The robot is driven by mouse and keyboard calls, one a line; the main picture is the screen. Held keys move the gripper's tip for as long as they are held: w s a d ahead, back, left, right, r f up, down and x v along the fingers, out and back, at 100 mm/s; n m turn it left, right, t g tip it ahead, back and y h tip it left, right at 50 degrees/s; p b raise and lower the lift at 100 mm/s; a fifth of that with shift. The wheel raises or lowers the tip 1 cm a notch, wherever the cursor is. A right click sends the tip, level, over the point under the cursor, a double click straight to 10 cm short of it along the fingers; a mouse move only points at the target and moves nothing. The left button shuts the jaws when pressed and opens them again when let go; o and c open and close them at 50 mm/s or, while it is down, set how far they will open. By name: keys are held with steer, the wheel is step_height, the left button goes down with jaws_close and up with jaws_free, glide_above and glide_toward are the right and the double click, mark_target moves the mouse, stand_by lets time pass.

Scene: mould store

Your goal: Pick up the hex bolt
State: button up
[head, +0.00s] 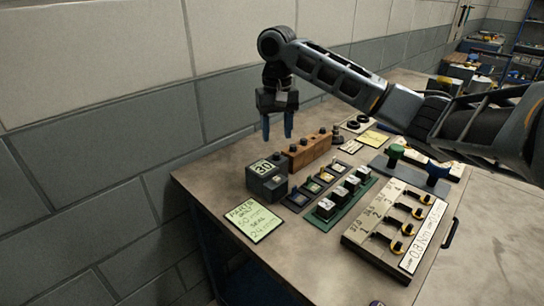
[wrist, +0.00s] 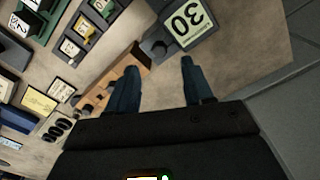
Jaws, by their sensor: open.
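A wooden block (head: 310,151) on the bench carries a row of several small dark bolt-like heads; I cannot tell which, if any, is the hex bolt. The wooden block also shows in the wrist view (wrist: 122,76), partly hidden behind a finger. My gripper (head: 277,130) is open, points down and holds nothing. It hangs above the bench, near the left end of the wooden block and the dark block marked 30 (head: 266,182). In the wrist view my gripper (wrist: 159,66) has its two blue fingers apart, with bench top between them.
A green tray of small blocks (head: 341,200) and a board with yellow-black hooks (head: 392,226) lie to the right. A green note (head: 252,219) lies at the front left. Green and blue knobs (head: 396,151) stand behind the board. A wall (head: 110,130) runs close along the left.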

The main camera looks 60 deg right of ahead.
mark_target(277, 153)
steer(key=shift+f+p, duration=0.5)
steer(key=shift+f, duration=2.55)
jaws_close()
